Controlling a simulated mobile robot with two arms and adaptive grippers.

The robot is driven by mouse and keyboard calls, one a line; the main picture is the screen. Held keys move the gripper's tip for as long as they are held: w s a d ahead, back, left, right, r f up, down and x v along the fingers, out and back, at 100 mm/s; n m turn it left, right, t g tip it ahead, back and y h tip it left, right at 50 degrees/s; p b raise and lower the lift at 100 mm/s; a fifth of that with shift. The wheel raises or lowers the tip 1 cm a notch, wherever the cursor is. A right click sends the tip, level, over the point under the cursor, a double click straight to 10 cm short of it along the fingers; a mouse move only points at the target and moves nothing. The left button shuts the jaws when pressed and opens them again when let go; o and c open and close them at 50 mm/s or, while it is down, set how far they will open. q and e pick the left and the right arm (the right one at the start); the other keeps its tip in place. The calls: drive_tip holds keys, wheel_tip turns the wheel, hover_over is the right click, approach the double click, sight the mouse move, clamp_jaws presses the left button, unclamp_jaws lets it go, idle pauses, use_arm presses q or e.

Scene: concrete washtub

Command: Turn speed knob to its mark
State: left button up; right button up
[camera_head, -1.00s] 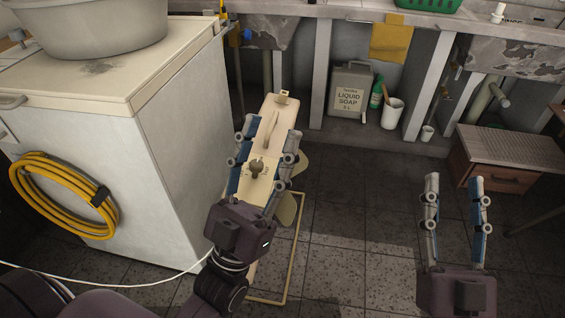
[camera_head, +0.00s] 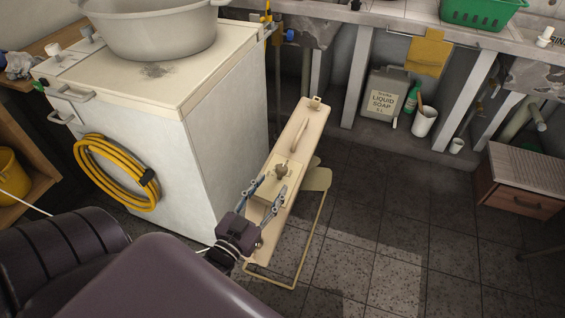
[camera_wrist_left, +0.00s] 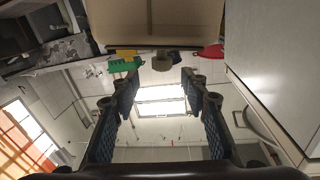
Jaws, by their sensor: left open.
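The cream machine (camera_head: 303,133) is a long narrow body on a thin tubular floor stand, beside the white washer. Its small brown knob (camera_head: 282,170) stands up from a raised square plate (camera_head: 273,183); its mark is too small to make out. My left gripper (camera_head: 272,186) is open, with its fingers over the near end of the machine and the tips just short of the knob. In the left wrist view, the machine's cream body (camera_wrist_left: 160,20) fills the top, and a round brown knob (camera_wrist_left: 162,62) shows beyond the open, empty fingers. My right gripper is out of view.
The white washer (camera_head: 225,135) with a grey basin (camera_head: 150,30) and coiled yellow hose (camera_head: 118,172) stands close on the left. A soap canister (camera_head: 383,97) and white cup (camera_head: 424,121) stand under the sinks. A drawer cabinet (camera_head: 522,180) is right. The tiled floor right of the machine is clear.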

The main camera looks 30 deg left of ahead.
sight(279, 174)
use_arm(q)
drive_tip(key=shift+a+f, duration=0.2)
drive_tip(key=shift+f, duration=0.05)
drive_tip(key=shift+w, duration=0.4)
drive_tip(key=w, duration=0.4)
drive_tip(key=w+b, duration=0.1)
drive_tip(key=w, duration=0.1)
drive_tip(key=shift+w+a, duration=0.4)
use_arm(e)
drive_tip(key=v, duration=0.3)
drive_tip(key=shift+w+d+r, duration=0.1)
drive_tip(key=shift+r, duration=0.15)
use_arm(q)
drive_tip(key=shift+c, duration=0.3)
clamp_jaws()
